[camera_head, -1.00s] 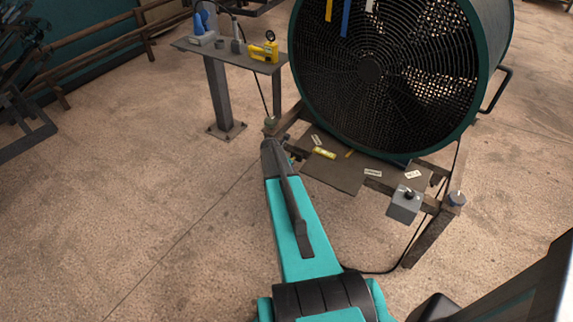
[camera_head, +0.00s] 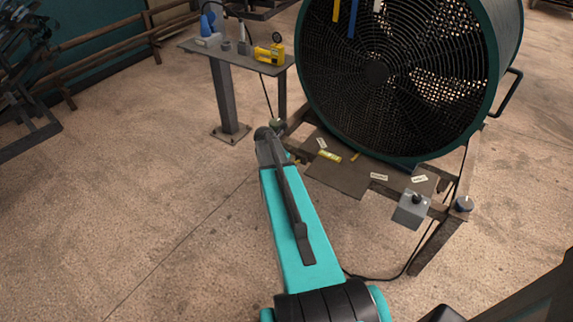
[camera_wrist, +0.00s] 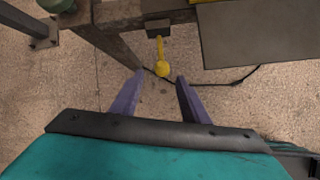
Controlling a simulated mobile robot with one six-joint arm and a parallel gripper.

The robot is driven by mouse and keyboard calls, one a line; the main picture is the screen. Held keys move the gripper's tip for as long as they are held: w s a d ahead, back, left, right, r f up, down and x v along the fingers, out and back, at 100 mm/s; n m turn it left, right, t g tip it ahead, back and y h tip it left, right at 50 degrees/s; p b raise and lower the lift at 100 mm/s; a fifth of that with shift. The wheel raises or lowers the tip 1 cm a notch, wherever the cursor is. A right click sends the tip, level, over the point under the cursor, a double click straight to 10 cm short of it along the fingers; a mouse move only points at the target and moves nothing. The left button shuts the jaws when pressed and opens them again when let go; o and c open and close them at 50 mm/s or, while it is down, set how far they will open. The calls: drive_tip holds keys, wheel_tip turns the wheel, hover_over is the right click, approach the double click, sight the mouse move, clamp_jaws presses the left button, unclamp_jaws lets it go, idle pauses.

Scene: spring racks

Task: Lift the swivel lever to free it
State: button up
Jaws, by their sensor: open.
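A yellow swivel lever (camera_wrist: 161,60) hangs from a dark bracket under the frame edge in the wrist view. It has a thin stem and a wider rounded lower end. My gripper (camera_wrist: 160,76) is open, with its two purple fingers pointing toward the lever. In this view the lever's lower end appears between the fingertips, slightly beyond them. I cannot tell the depth gap, and no contact shows. In the head view my arm hides the gripper, and the lever cannot be made out for sure.
A large drum fan (camera_head: 377,72) stands on a metal frame with a flat plate (camera_head: 338,178) in front. A grey box with a knob (camera_head: 411,212) sits at its right front. A small table (camera_head: 199,45) with tools stands behind left. A dark cable (camera_wrist: 235,82) runs behind the lever.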

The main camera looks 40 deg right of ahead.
drive_tip(key=shift+v, duration=1.15)
